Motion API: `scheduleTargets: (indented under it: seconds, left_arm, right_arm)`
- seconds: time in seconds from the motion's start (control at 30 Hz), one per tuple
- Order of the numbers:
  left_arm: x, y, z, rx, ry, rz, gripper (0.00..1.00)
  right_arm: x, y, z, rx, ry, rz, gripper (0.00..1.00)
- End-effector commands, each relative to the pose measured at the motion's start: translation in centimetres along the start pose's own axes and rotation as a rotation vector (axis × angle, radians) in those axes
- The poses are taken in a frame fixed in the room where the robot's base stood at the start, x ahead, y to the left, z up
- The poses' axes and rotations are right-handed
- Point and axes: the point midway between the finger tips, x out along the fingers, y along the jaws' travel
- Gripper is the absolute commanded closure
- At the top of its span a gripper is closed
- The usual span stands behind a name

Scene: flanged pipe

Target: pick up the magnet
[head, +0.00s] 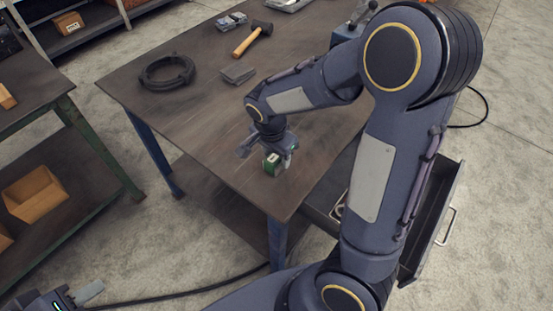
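A small green block with a pale mark (271,164), which looks like the magnet, sits near the front corner of the brown-topped table (205,128). My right gripper (268,156) points down over the block. Its fingers look spread to either side, with the block between and just below them, and I see no clear contact. The gripper body hides part of the block's top. My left gripper (88,293) is at the bottom left, away from the table and mostly cut off by the frame edge, so its opening cannot be judged.
A dark flange ring (167,73), a hammer (251,39) and a small grey block (238,75) lie farther back on the table. An open drawer (437,215) juts out at right. A shelf bench (62,128) stands at left.

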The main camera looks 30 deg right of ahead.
Motion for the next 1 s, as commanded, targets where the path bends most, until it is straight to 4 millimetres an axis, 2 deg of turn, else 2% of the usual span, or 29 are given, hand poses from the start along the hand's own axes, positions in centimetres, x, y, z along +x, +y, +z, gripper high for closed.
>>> scheduleTargets:
  seconds: [0.03,0.3,0.67,0.87,1.0]
  left_arm:
    - [0.0,0.0,0.0,0.000,0.000,0.000,0.64]
    - [0.0,0.0,0.0,0.000,0.000,0.000,0.64]
    - [-0.1,0.0,0.0,0.000,0.000,0.000,0.64]
    - [-0.2,0.1,-0.1,0.000,0.000,0.000,0.64]
    - [-0.2,0.1,-0.1,0.000,0.000,0.000,0.64]
  right_arm:
    - [0.0,0.0,0.0,0.000,0.000,0.000,0.62]
    - [-0.1,0.0,0.0,0.000,0.000,-0.002,0.95]
    - [-0.8,-0.1,-0.1,0.000,0.001,-0.004,0.95]
    - [-3.5,-0.1,-0.5,0.001,0.001,-0.008,0.95]
    - [-6.5,2.3,-0.1,0.000,-0.002,-0.012,0.95]
